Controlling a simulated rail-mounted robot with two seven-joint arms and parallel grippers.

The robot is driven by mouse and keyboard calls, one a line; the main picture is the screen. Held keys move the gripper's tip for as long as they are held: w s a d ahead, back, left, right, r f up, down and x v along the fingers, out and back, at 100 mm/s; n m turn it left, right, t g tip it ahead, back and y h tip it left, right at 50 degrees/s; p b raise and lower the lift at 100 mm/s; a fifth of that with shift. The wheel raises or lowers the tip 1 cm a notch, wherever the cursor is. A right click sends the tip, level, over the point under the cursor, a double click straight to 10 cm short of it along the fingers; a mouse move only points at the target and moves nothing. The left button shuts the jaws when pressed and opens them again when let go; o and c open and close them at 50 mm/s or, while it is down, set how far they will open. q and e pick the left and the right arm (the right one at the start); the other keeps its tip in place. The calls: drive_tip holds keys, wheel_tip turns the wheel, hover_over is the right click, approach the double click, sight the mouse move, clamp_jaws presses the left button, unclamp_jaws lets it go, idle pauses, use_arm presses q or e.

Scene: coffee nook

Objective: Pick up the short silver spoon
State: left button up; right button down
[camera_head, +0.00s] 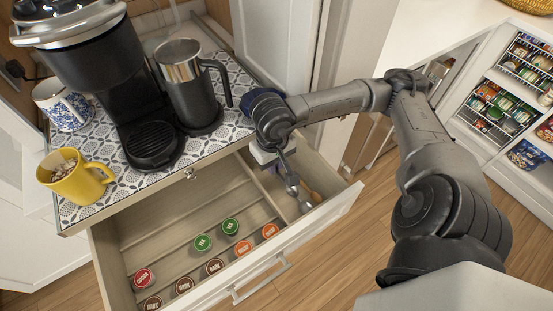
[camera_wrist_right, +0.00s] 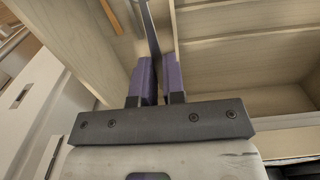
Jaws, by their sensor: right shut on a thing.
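The silver spoon (camera_head: 292,188) is in the narrow right-hand compartment of the open drawer, at my right gripper (camera_head: 281,163). In the right wrist view, the two purple fingers of the right gripper (camera_wrist_right: 158,78) are closed on a thin, dark grey handle (camera_wrist_right: 150,30) that runs up between them. I take this handle to be the silver spoon's; its full length does not show. I cannot tell whether the spoon touches the drawer floor. My left gripper is not in view.
The open drawer (camera_head: 150,228) holds several coffee pods left of a divider. A wooden utensil (camera_head: 314,196) lies beside the spoon. Above stand a coffee machine (camera_head: 88,65), a steel carafe (camera_head: 187,90) and a yellow mug (camera_head: 75,183). An open refrigerator (camera_head: 500,95) is at right.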

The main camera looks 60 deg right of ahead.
drive_tip(key=a+p, duration=0.1)
drive_tip(key=a, duration=1.5)
drive_tip(key=shift+s+p, duration=0.2)
drive_tip(key=shift+p, duration=0.2)
